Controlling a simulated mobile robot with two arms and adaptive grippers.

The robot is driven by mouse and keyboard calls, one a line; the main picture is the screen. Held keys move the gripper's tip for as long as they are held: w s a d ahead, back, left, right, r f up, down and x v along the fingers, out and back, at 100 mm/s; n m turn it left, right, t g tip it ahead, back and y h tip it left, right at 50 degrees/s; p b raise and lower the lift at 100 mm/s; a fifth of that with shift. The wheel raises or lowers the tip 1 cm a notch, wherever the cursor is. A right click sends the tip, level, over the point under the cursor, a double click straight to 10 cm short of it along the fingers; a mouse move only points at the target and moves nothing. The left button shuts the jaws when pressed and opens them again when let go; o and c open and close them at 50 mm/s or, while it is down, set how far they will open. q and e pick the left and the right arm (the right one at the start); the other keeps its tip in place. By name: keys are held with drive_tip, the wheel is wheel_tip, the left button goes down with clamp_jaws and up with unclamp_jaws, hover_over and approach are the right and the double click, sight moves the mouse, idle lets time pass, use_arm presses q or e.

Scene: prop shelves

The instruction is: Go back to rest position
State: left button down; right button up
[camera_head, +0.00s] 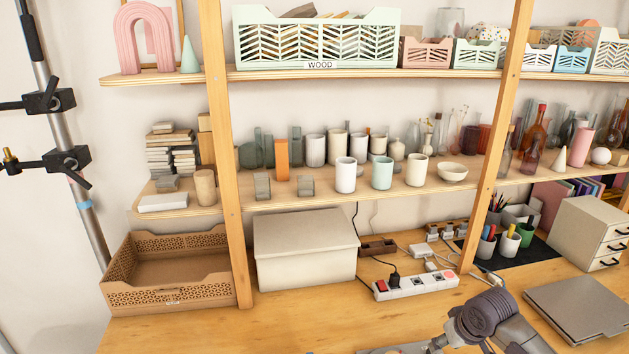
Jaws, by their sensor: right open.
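My right arm comes in at the bottom right, low over the wooden table (170,333). My right gripper (437,345) shows only in part at the bottom edge, beside a dark rounded wrist part. It is open, and I see nothing held in it. My left gripper is not in view.
A cream box (305,250), a brown open crate (118,300) and a white power strip (415,285) stand on the table. A grey flat case (578,308) lies right of my arm. Shelves (330,194) with cups and vases stand behind. The table's front left is clear.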

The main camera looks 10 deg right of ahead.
drive_tip(key=s+a+f+n+y, duration=0.1)
drive_tip(key=s+a+f+n, duration=0.35)
drive_tip(key=s+a, duration=1)
drive_tip(key=s+a+r+m+g+h, duration=0.1)
drive_tip(key=s+r+m, duration=0.15)
drive_tip(key=s, duration=1.25)
wheel_tip(320, 180, down, 27)
drive_tip(key=g+b, duration=0.1)
drive_tip(key=b, duration=0.1)
drive_tip(key=s+d+f+g+b, duration=0.1)
drive_tip(key=s+d+f, duration=0.1)
drive_tip(key=s+f, duration=1.5)
wheel_tip(320, 180, down, 2)
drive_tip(key=shift+s+d, duration=0.3)
drive_tip(key=shift+s, duration=0.1)
